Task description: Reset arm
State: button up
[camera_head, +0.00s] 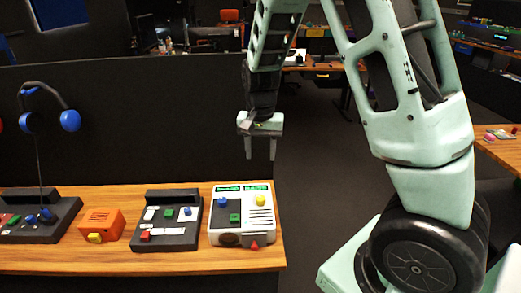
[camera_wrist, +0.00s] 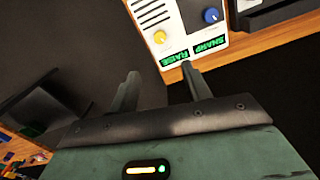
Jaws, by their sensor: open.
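My gripper (camera_head: 261,150) hangs with its fingers pointing down, above and just past the right end of the wooden bench, near the white panel. It is open, with a clear gap between its two fingers and nothing in it. In the wrist view my gripper (camera_wrist: 158,82) also shows empty. The white panel (camera_head: 243,222) stands at the bench's right end, with blue and yellow knobs, a green button, a red pointed part and green labels on top. In the wrist view the white panel (camera_wrist: 172,30) shows labels reading RAISE and SHARP. It is apart from the fingers.
The wooden bench (camera_head: 150,258) also holds a dark panel (camera_head: 168,218), an orange box (camera_head: 101,226) and a black base (camera_head: 38,215) with a blue-ended headset-like stand. A dark partition (camera_head: 120,130) rises behind it. Open floor (camera_head: 315,160) lies right of the bench.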

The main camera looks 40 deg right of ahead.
jog(key=shift+r, duration=0.25)
dwell(0.3)
jog(key=s+a+r+n+y, duration=0.1)
jog(key=s+a+n, duration=0.25)
jog(key=a, duration=0.35)
jog(key=s+a+r+n, duration=0.2)
jog(key=s+a+n, duration=0.15)
jog(key=a, duration=0.45)
jog(key=s+a+n, duration=0.4)
jog(key=s+n, duration=0.1)
jog(key=s, duration=0.3)
jog(key=s+a+r+n+b, duration=0.1)
jog(key=s+a+n, duration=0.3)
jog(key=s, duration=0.5)
jog(key=shift+s+a+r+n, duration=0.2)
jog(key=shift+s+a+n, duration=0.1)
jog(key=shift+a+n, duration=0.15)
